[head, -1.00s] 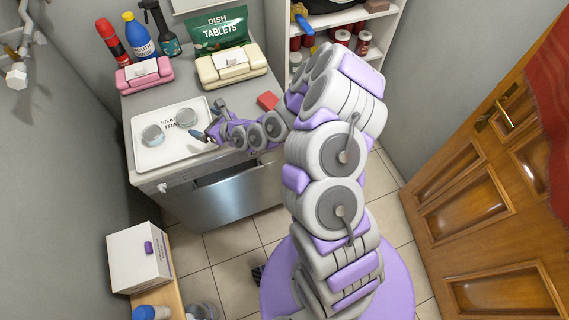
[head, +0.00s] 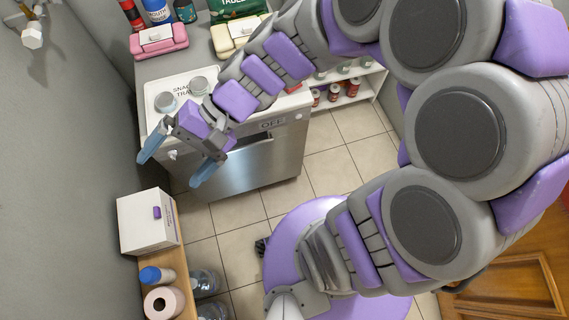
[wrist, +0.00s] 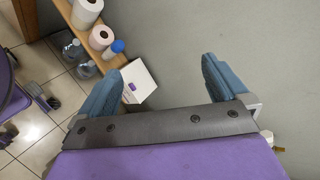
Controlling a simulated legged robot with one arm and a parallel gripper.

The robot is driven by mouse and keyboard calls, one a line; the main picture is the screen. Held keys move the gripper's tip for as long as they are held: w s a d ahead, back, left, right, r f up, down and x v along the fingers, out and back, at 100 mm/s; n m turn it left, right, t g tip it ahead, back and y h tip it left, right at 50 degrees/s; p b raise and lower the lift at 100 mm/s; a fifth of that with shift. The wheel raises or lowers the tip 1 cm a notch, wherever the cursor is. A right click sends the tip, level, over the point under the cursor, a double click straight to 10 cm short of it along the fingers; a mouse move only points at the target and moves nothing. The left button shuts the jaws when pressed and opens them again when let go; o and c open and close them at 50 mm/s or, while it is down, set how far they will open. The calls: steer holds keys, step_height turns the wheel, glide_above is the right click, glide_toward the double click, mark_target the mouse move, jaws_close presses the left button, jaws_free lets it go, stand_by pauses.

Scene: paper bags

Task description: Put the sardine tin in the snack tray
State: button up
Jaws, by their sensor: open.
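The white snack tray (head: 160,87) lies on the counter above the steel appliance, partly hidden by my arm. Two round grey tins, a left one (head: 166,102) and a right one (head: 198,84), stand in it. I cannot read a label on either, so I cannot tell whether one is the sardine tin. My gripper (head: 178,164) is open and empty, pointing down past the counter's front left edge, apart from the tins. In the wrist view its blue fingers (wrist: 162,68) are spread, with nothing between them but wall and floor-side items beyond.
A white box (head: 146,222) with a small purple piece stands on a wooden shelf below left; it also shows in the wrist view (wrist: 140,82). A blue-capped bottle (head: 157,275) and paper roll (head: 163,302) stand beside it. A pink case (head: 160,42) and cream case (head: 232,38) sit behind the tray.

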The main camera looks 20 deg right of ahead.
steer(key=s+d+f+n+h, duration=0.1)
steer(key=s+d+h, duration=0.2)
steer(key=d, duration=0.5)
steer(key=s+d+f+t+h, duration=0.1)
steer(key=s+d+h, duration=0.2)
steer(key=d, duration=0.4)
steer(key=s+d+f+n+h, duration=0.1)
steer(key=s+d+h, duration=0.2)
steer(key=d+h, duration=0.2)
steer(key=d, duration=0.3)
steer(key=shift+s+d+n+t+h, duration=0.25)
steer(key=shift+d+n+t+h, duration=0.05)
steer(key=shift+d, duration=0.05)
steer(key=shift+f, duration=0.1)
